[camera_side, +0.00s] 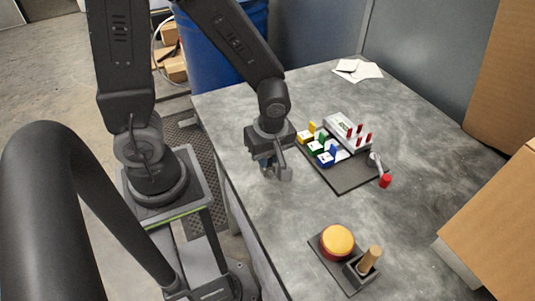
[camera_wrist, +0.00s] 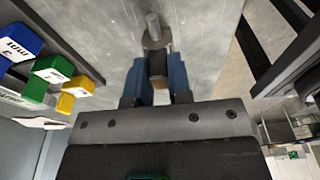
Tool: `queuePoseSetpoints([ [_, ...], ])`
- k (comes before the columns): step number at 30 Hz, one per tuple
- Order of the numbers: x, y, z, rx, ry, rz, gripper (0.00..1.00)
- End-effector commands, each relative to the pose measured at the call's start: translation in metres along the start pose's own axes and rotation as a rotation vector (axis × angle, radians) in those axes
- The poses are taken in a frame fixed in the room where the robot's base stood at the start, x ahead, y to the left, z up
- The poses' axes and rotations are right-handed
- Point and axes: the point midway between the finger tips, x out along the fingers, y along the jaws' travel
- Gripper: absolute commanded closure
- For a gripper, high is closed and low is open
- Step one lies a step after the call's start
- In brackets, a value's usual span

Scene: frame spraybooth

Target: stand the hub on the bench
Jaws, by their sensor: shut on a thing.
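My gripper (camera_side: 270,164) is over the left part of the grey mottled bench (camera_side: 300,215), left of the dark board. Its blue fingers (camera_wrist: 156,78) are shut on a grey part, which I take to be the hub (camera_side: 285,174). In the wrist view the hub (camera_wrist: 153,28) shows a round stub and flange beyond the fingertips. A darker portion lies between the fingers, partly hidden by them. The side view shows the hub small and close under the fingers; I cannot tell whether it touches the bench.
A dark board (camera_side: 352,181) holds yellow, green and blue blocks (camera_side: 326,158), a grey-white unit with red pegs (camera_side: 348,130) and a red-knobbed lever (camera_side: 385,180). An orange dome (camera_side: 337,241) and wooden handle (camera_side: 369,260) stand in front. Cardboard boxes (camera_side: 500,225) are right. Bench between is clear.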

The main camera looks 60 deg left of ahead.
Motion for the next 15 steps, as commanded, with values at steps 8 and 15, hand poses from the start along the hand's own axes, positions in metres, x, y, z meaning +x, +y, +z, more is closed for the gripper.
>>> queuePoseSetpoints([
  [8, 0.0028, 0.0000, 0.0003, 0.000, 0.000, -0.001, 1.00],
  [15, 0.0028, -0.0001, 0.0002, -0.001, 0.000, -0.001, 0.60],
])
